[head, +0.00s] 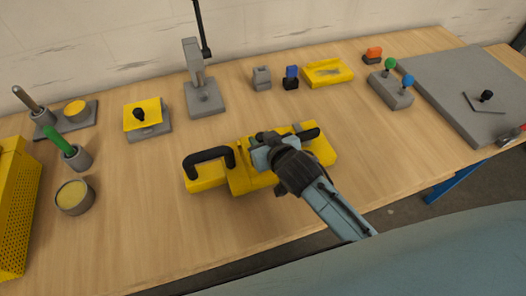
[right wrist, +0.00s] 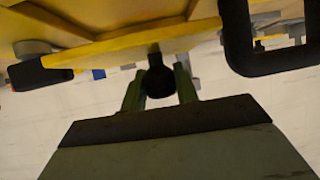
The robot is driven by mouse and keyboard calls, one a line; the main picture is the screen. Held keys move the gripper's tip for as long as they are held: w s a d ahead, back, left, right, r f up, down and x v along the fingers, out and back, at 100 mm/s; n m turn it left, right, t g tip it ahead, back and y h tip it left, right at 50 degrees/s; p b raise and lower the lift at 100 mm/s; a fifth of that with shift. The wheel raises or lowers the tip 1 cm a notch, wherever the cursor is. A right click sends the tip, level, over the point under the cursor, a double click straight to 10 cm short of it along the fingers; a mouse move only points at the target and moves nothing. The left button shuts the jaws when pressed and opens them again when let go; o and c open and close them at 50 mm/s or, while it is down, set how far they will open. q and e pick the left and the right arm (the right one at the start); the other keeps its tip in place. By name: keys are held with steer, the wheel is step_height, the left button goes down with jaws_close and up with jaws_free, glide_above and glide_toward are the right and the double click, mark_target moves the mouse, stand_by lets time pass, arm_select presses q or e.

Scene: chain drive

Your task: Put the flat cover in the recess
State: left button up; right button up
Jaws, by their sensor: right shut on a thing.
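My right gripper (head: 259,158) is over the middle of a yellow housing (head: 206,182) with black handles on the table. In the right wrist view, its two greenish fingers (right wrist: 158,88) are shut on a black knob (right wrist: 155,70). The knob's stem meets a yellow surface (right wrist: 110,45). The flat cover under this knob cannot be told clearly from the housing, and the recess is hidden by the gripper and arm in the head view. Whether the cover is seated or raised cannot be told. My left gripper is not in view.
A grey stand (head: 204,100), small blocks and a yellow tray (head: 327,74) line the back. A grey slab (head: 450,90) is at right. Wood in front of the housing is bare.

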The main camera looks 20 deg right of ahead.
steer(key=shift+f, duration=0.65)
step_height(320, 180, down, 3)
steer(key=shift+f+b, duration=0.1)
steer(key=shift+b, duration=0.4)
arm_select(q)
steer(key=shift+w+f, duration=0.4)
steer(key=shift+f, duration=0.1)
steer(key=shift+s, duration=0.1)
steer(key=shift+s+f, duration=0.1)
arm_select(e)
steer(key=o, duration=1.1)
steer(key=shift+f, duration=0.1)
steer(key=shift+c, duration=0.2)
steer(key=shift+s+r, duration=0.1)
steer(key=shift+r, duration=0.2)
arm_select(q)
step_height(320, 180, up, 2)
steer(key=shift+p, duration=1)
arm_select(e)
steer(key=v, duration=1.1)
steer(key=shift+s, duration=0.3)
